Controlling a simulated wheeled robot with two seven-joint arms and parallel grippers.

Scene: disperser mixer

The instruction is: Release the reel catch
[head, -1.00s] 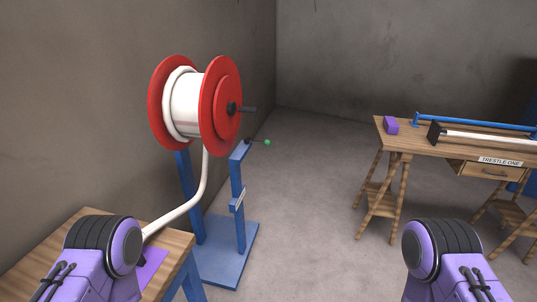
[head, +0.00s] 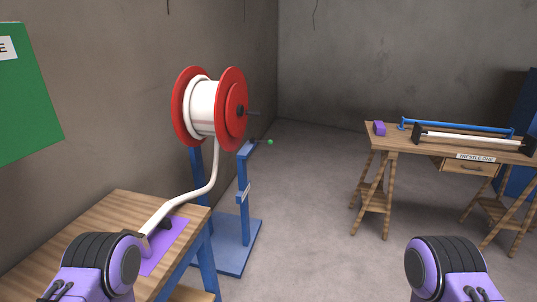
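The reel has red flanges (head: 235,108) and a white hose wound on its drum (head: 204,106). It stands on a blue stand (head: 243,205) against the left wall. A small dark lever with a green knob (head: 270,142) sticks out to the right from the top of the stand's near post, below the reel; it looks like the catch. The hose (head: 188,192) runs down from the reel to the wooden table at lower left. My two purple arms show at the bottom left and bottom right, both well short of the reel. Neither gripper's fingers are visible.
The wooden table (head: 112,217) with a purple mat (head: 164,246) stands between me and the reel stand. A trestle table (head: 400,137) at right holds a purple block (head: 379,128), a blue bar (head: 455,125) and a white tube. The grey floor (head: 310,190) between is open.

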